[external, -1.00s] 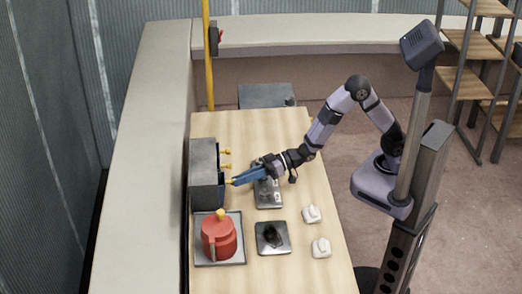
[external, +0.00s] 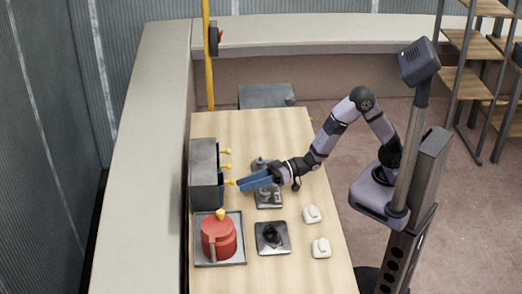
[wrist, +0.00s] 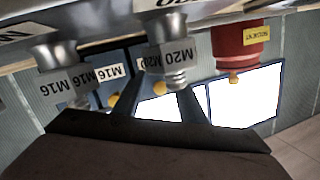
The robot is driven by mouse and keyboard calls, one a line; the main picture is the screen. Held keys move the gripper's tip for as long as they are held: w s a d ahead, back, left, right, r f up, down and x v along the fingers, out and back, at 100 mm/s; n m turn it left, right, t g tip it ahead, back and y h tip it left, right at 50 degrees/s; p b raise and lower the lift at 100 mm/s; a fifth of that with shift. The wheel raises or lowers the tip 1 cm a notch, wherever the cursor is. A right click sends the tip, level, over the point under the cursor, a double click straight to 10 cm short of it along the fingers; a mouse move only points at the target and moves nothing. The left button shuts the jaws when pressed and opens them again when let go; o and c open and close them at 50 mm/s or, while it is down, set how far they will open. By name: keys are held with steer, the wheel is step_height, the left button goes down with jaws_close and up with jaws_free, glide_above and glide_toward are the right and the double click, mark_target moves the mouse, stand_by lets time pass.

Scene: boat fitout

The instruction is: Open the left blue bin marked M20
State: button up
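A grey bin cabinet (external: 203,165) stands at the table's left edge, with several yellow knobs on its front. The nearest knob (external: 230,181) belongs to the blue bin closest to the red pot; its bin seems shut or nearly so. My gripper (external: 241,184) is just right of this knob, apart from it, with its blue fingers spread. In the wrist view, which looks upside down, the fingers (wrist: 160,90) are apart with nothing held. Blue bin fronts show behind, with M16 labels (wrist: 115,71) and one M20 label (wrist: 147,63), partly hidden by a bolt.
A red pot (external: 218,238) on a tray is close to the cabinet's near end. A dark plate (external: 272,238) and two white pieces (external: 312,214) lie nearer. Steel bolts on a plate (external: 268,198) sit under my gripper. The far table end is clear.

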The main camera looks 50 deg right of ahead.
steer(key=shift+r, duration=0.15)
steer(key=shift+d, duration=0.25)
steer(key=shift+b+v, duration=0.55)
steer(key=shift+v, duration=2.85)
steer(key=shift+s, duration=0.1)
